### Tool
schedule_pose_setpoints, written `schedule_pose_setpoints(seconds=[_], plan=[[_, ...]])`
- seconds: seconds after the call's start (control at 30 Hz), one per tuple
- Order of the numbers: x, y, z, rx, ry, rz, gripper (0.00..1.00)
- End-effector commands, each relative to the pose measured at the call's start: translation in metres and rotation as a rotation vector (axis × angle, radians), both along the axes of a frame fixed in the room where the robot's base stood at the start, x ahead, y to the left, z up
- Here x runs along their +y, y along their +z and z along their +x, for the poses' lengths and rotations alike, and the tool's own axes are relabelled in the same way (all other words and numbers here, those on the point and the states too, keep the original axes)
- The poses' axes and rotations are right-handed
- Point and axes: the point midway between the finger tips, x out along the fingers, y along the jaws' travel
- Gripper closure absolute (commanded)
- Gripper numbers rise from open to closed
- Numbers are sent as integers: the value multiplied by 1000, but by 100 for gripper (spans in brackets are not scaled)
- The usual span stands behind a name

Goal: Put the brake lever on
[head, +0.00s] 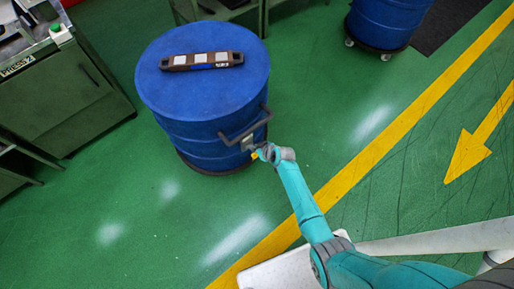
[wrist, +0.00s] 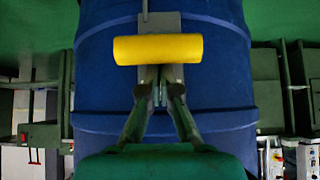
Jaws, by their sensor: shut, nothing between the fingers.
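A blue drum (head: 202,100) stands on a dark round base on the green floor, and its side fills the middle of the wrist view (wrist: 160,100). The brake lever shows as a yellow cylindrical grip (wrist: 158,49) on a grey bracket against the drum's side; only a small yellow bit (head: 254,156) shows in the head view. My gripper (wrist: 160,72) is shut and empty, its fingertips at the grip's lower edge. I cannot tell whether they touch it. In the head view my gripper (head: 262,153) is at the drum's lower right side.
A grey push handle (head: 243,128) sticks out from the drum just above my gripper. A dark bar with pale panels (head: 202,60) lies on the drum lid. A green cabinet (head: 55,95) stands at left, a second blue drum (head: 388,22) on casters at upper right. Floor at right is clear.

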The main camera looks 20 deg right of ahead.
Motion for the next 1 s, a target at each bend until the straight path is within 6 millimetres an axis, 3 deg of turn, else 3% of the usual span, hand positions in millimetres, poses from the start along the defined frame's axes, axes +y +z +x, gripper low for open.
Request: schedule_pose_setpoints(seconds=[0.47, 1.0], plan=[[-4, -11, -12, 2, -1, 0, 100], [-11, -54, -34, 3, -1, 1, 100]])
